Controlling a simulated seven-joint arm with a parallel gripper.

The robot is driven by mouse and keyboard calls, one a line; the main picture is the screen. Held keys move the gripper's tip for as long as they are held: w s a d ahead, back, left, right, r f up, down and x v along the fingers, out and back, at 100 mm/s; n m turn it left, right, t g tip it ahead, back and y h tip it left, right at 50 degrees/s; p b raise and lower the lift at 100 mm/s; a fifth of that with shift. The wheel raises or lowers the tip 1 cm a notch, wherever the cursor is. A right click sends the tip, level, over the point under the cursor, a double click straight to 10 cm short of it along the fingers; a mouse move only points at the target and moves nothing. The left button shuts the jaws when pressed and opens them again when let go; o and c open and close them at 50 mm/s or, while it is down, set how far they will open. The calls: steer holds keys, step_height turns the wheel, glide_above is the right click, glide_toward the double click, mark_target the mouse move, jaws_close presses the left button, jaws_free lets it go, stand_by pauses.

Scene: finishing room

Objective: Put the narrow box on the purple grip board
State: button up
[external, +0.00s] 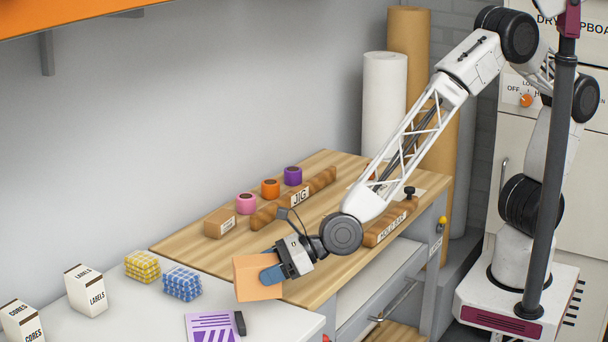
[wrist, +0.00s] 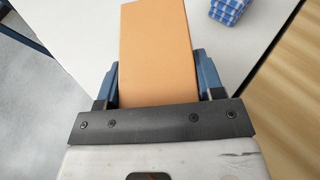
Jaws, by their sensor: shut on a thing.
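My gripper (external: 272,274) is shut on a plain orange-tan box, the narrow box (external: 250,282), and holds it near the corner where the wooden bench meets the white table. In the wrist view the box (wrist: 155,45) sits between the two blue fingers of my gripper (wrist: 158,80) and points away from the palm. The purple grip board (external: 208,328), purple with pale stripes, lies on the white table at the bottom edge, below and left of the box. It is partly cut off by the picture edge and does not show in the wrist view.
A dark object (external: 240,323) lies at the board's right edge.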

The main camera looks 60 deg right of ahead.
mark_target(236, 293)
steer(key=shift+w+a+f, duration=0.1)
steer(key=shift+w+a, duration=0.65)
steer(key=shift+a, duration=0.3)
steer(key=shift+w+a+f, duration=0.1)
steer(key=shift+w+a, duration=0.6)
steer(key=shift+a, duration=0.35)
steer(key=shift+f, duration=1.8)
steer(key=shift+f, duration=0.15)
steer(key=o, duration=1)
steer(key=shift+s+d+r, duration=0.1)
steer(key=shift+r, duration=0.1)
steer(key=shift+s+d+r, duration=0.2)
steer(key=shift+s+d, duration=0.05)
steer(key=v, duration=1.1)
